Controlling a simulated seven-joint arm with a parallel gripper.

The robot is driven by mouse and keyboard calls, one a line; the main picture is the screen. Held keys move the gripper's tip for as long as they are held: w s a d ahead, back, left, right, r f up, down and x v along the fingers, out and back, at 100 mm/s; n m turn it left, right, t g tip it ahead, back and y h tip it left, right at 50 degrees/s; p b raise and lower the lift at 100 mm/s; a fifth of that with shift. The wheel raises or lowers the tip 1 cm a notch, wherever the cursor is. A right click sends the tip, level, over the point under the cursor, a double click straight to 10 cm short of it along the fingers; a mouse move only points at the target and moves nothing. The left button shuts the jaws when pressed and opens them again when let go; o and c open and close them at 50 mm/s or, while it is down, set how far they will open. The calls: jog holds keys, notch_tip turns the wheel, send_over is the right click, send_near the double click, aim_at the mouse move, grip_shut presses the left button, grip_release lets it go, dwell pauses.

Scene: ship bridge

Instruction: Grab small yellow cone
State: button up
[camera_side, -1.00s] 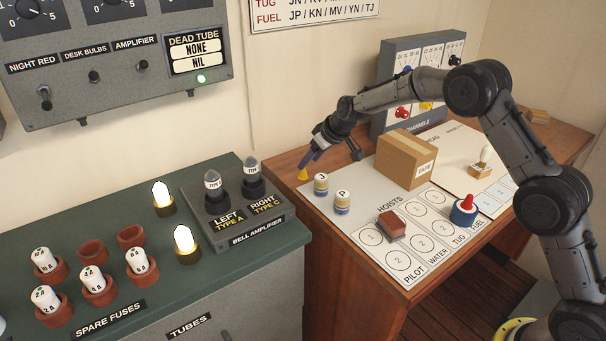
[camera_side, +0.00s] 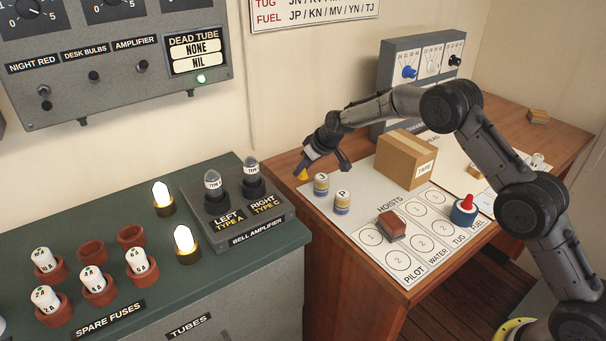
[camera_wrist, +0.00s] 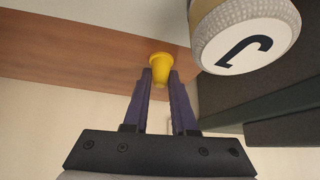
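The small yellow cone (camera_side: 301,175) is at the far left corner of the wooden desk, wide end down. In the wrist view the yellow cone (camera_wrist: 161,62) is between the two purple fingertips, its narrow part filling the gap. My gripper (camera_side: 305,164) reaches down to the cone from above. In the wrist view my gripper (camera_wrist: 162,82) has its fingers close together, one on each side, and they look closed on the cone. The side view does not clearly show whether the cone's base touches the desk.
A cylinder marked J (camera_side: 321,184) stands close to the cone, looming large in the wrist view (camera_wrist: 245,35). A cylinder marked P (camera_side: 342,202) and a cardboard box (camera_side: 406,160) stand nearby. The green console (camera_side: 110,215) borders the desk at left.

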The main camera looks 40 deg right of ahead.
grip_shut()
jog(key=shift+r, duration=0.1)
dwell(1.2)
